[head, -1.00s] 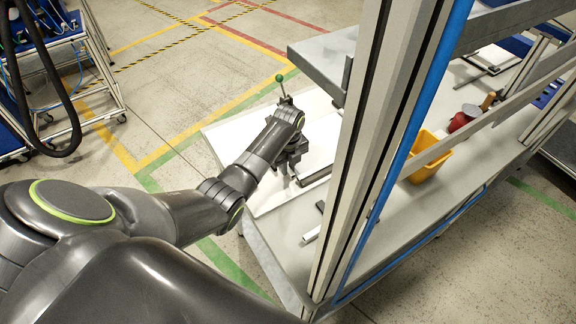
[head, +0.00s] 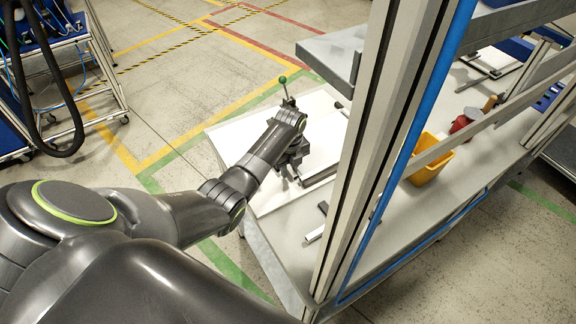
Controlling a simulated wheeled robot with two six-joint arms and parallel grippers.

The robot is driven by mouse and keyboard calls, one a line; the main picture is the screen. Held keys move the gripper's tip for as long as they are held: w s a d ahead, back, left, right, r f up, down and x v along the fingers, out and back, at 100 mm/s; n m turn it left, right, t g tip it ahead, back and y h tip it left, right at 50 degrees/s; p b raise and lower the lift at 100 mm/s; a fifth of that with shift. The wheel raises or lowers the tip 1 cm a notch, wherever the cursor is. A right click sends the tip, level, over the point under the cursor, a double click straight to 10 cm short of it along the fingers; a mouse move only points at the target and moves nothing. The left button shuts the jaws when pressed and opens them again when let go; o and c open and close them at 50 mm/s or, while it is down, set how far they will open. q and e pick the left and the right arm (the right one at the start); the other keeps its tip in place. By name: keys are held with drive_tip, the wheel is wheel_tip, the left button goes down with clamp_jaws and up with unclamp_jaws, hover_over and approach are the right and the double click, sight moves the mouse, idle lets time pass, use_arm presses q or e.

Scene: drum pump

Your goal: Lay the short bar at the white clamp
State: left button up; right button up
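My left arm reaches in from the left over a white board (head: 237,138) on the grey table. My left gripper (head: 298,172) is low over the board, mostly hidden by its own wrist, and whether its fingers are open or shut does not show. A dark grey bar (head: 320,176) lies beside it on the right; I cannot tell whether they touch or whether this is the short bar. A green-knobbed lever (head: 283,80) stands up behind the wrist. I cannot make out the white clamp. My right gripper is not in view.
A tall metal post (head: 372,150) with a blue edge hides part of the table. A light bar (head: 315,234) lies near its foot. A grey shelf (head: 335,58) juts out above the board. A yellow bin (head: 430,160) and a red object (head: 461,124) stand right of the post.

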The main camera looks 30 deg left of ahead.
use_arm(q)
drive_tip(key=shift+s+d+f, duration=0.2)
drive_tip(key=shift+d, duration=0.1)
drive_tip(key=r, duration=0.1)
drive_tip(key=w+r, duration=0.1)
drive_tip(key=r, duration=0.2)
drive_tip(key=shift+w+r, duration=0.25)
drive_tip(key=shift+r, duration=0.1)
wheel_tip(320, 180, up, 8)
drive_tip(key=shift+s+a+b, duration=0.15)
drive_tip(key=shift+s+b, duration=0.1)
drive_tip(key=shift+b, duration=0.05)
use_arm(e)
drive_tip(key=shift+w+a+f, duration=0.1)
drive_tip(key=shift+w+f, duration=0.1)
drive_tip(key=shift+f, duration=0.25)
